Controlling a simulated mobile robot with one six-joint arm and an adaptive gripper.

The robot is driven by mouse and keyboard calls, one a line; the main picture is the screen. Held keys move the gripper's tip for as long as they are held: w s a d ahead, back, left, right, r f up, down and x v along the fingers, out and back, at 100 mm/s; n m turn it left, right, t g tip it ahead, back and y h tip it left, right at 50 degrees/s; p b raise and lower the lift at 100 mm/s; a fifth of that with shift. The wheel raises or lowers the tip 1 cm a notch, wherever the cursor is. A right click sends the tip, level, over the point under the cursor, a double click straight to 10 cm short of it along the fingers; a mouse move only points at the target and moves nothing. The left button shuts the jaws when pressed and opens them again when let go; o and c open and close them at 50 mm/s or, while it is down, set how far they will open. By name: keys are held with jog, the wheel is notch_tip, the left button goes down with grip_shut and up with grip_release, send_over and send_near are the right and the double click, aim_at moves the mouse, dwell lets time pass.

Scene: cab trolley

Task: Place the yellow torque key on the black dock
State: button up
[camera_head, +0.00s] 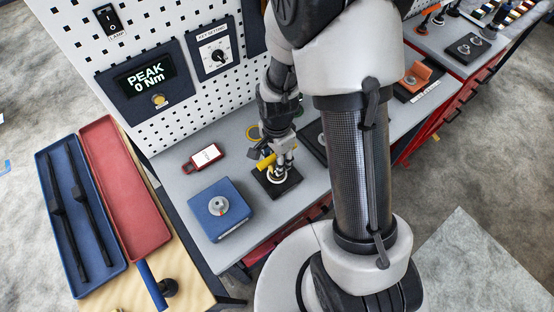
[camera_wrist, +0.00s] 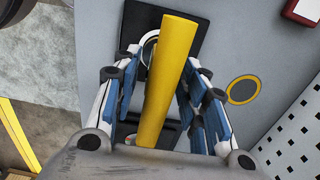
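The yellow torque key (camera_head: 266,162) is a bar-like yellow piece at the black dock (camera_head: 292,182), over a pale ring on it. In the wrist view the yellow key (camera_wrist: 167,85) runs lengthwise between my fingers and hides much of the black dock (camera_wrist: 190,30) below. My gripper (camera_head: 283,160) is low over the dock. In the wrist view my gripper (camera_wrist: 160,75) has its blue-padded fingers apart, on either side of the key, with a visible gap on the left. Whether the right pads touch the key, and whether its underside rests on the dock, I cannot tell.
A blue box with a grey knob (camera_head: 220,206) and a red-framed tag (camera_head: 203,158) lie left of the dock. A yellow ring mark (camera_wrist: 243,90) is on the grey top beside it. The pegboard (camera_head: 180,125) rises behind. Blue and red trays (camera_head: 137,225) stand at far left.

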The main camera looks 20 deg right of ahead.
notch_tip(320, 180, up, 10)
jog(key=shift+r+p, duration=0.25)
jog(key=shift+p, duration=0.95)
jog(key=s+r+n+t, duration=0.4)
jog(key=s+r+n, duration=1)
jog(key=r, duration=0.5)
jog(key=shift+s+r+t, duration=0.3)
jog(key=shift+s+r, duration=0.1)
jog(key=shift+s, duration=0.2)
notch_tip(320, 180, down, 6)
jog(key=b, duration=0.6)
jog(key=shift+f, duration=0.25)
